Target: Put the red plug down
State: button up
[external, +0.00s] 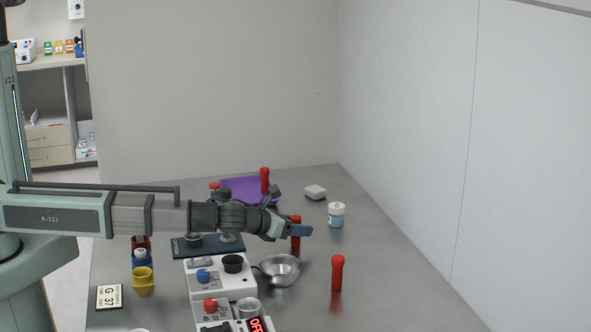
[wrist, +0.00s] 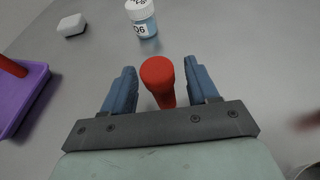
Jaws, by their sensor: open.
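A red plug (wrist: 158,76) stands upright between the two blue fingers of my gripper (wrist: 160,90) in the wrist view, with a gap on each side. In the external view this red plug (external: 296,238) is partly behind my gripper (external: 290,228), which is open. A second red plug (external: 337,272) stands upright on the table at the front right. A third red plug (external: 265,180) is at the purple tray (external: 236,184); a red plug (wrist: 12,67) also shows there in the wrist view. Whether the plug between my fingers touches the table is hidden.
A blue-and-white jar (external: 336,216) and a white block (external: 315,192) stand behind my gripper. A metal bowl (external: 279,270) and a white device with knobs (external: 222,282) are in front. Yellow cup (external: 143,280) is at left.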

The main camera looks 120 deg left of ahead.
jog(key=shift+x, duration=0.95)
jog(key=shift+c, duration=0.3)
jog(key=c, duration=1)
grip_shut()
